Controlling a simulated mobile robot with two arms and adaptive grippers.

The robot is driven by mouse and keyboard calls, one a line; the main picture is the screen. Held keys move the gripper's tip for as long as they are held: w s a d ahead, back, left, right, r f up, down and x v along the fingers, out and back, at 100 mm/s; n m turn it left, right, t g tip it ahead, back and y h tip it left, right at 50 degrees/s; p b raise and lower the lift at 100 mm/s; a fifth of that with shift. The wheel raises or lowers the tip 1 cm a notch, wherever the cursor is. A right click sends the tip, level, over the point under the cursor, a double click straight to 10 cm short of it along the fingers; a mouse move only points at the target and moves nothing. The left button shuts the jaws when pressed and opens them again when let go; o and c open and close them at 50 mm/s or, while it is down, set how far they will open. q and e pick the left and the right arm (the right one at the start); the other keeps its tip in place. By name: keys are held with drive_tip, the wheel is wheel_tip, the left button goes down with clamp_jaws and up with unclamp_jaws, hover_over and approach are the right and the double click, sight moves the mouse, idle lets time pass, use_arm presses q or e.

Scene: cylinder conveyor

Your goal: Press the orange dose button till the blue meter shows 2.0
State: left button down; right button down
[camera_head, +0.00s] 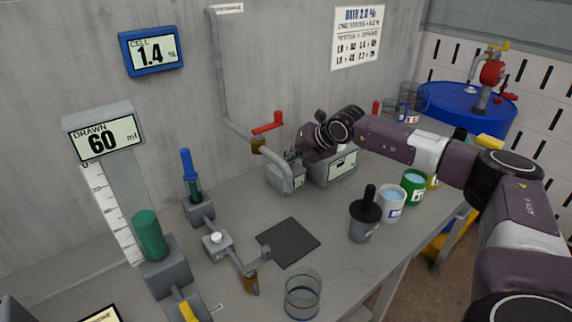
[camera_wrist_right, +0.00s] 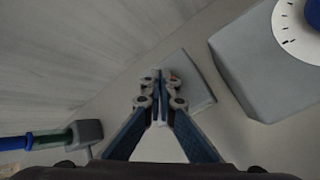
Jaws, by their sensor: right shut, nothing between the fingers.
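The blue meter (camera_head: 152,50) on the back wall reads 1.4 %. My right gripper (camera_head: 291,157) reaches in from the right, shut and empty, with its tips over a small grey block (camera_head: 285,180) on the bench. In the right wrist view the shut fingertips (camera_wrist_right: 160,77) are over the same grey block (camera_wrist_right: 193,85). My left gripper is not in view.
A grey box with a display (camera_head: 335,167) stands right of the block. A pipe with a red lever (camera_head: 268,123) comes down close by. A dark mat (camera_head: 288,242) lies bare.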

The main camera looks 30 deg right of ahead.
drive_tip(key=shift+r+p, duration=0.45)
drive_tip(key=shift+r, duration=0.45)
drive_tip(key=shift+r+p, duration=1.5)
drive_tip(key=shift+r, duration=1.05)
drive_tip(key=shift+f, duration=0.1)
